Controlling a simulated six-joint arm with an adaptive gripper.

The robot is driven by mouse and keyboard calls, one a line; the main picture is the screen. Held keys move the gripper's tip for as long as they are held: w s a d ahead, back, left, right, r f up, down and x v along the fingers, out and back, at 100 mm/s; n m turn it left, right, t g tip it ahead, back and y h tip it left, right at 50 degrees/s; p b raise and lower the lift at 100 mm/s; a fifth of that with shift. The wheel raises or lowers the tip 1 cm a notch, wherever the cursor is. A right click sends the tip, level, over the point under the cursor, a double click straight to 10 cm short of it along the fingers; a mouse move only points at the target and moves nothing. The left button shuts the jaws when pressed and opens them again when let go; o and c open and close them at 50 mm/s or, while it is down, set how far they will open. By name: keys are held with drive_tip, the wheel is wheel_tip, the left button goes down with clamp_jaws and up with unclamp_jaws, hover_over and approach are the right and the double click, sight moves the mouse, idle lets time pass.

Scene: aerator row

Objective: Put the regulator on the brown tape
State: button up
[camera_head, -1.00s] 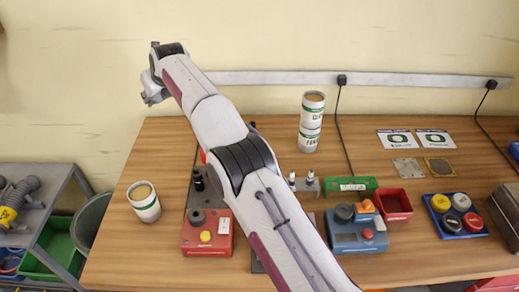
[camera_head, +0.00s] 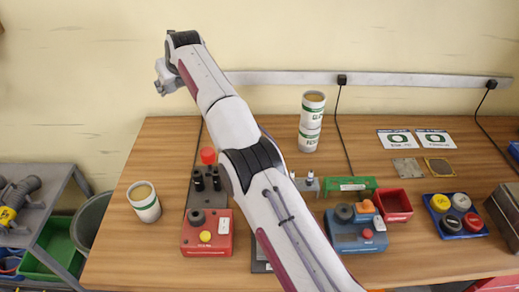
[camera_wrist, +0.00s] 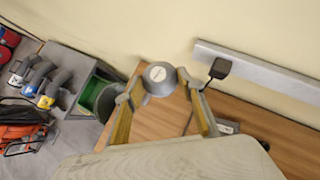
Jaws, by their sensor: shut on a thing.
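In the wrist view my gripper (camera_wrist: 160,86) is shut, with a round grey piece with a white face (camera_wrist: 159,73) between its fingertips. I take this piece to be the regulator. It is held up in the air, with the table's wooden top behind and below it. In the head view my wrist is at the upper left, in front of the wall, and the fingers and the held piece cannot be made out. I cannot make out any brown tape for sure in either view.
A white can with a tan top (camera_head: 146,206) stands at the table's left; two stacked cans (camera_head: 311,128) stand at the back. A red control box (camera_head: 207,232), a blue box (camera_head: 357,238), a red bin (camera_head: 394,206) and a button tray (camera_head: 456,216) stand on the table.

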drive_tip(key=s+d+r+m, duration=0.1)
drive_tip(key=d+r, duration=0.2)
drive_tip(key=d, duration=0.8)
drive_tip(key=s+d+r, duration=0.1)
drive_tip(key=d+r, duration=0.1)
drive_tip(key=d, duration=0.9)
drive_tip(key=s+d+f+n, duration=0.1)
drive_tip(key=s+d+f, duration=0.2)
drive_tip(key=s, duration=0.3)
drive_tip(key=s+d+f+n+g+y, duration=0.1)
drive_tip(key=s+d+f+n, duration=0.1)
drive_tip(key=s, duration=0.4)
drive_tip(key=shift+d+f, duration=0.85)
drive_tip(key=shift+d, duration=0.15)
drive_tip(key=shift+f, duration=3.1)
